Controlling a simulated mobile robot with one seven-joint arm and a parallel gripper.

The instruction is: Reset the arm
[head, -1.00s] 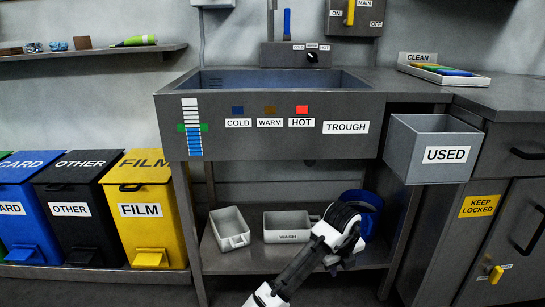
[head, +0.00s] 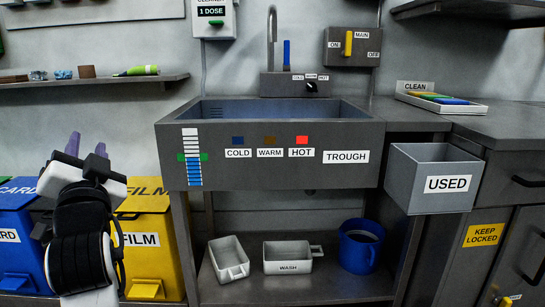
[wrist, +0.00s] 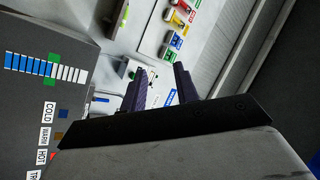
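My gripper (head: 87,147) is raised at the left of the head view, in front of the bins and left of the trough. Its two purple fingers point up and stand apart, with nothing between them. In the wrist view my gripper (wrist: 159,80) also shows its fingers spread and empty, with wall and counter parts behind them.
The trough (head: 270,140) stands in the middle, with a blue bucket (head: 360,246) and two grey tubs on its lower shelf. The USED bin (head: 433,165) hangs at the right. A yellow FILM bin (head: 150,248) is close behind my arm. A wall shelf (head: 90,82) is above.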

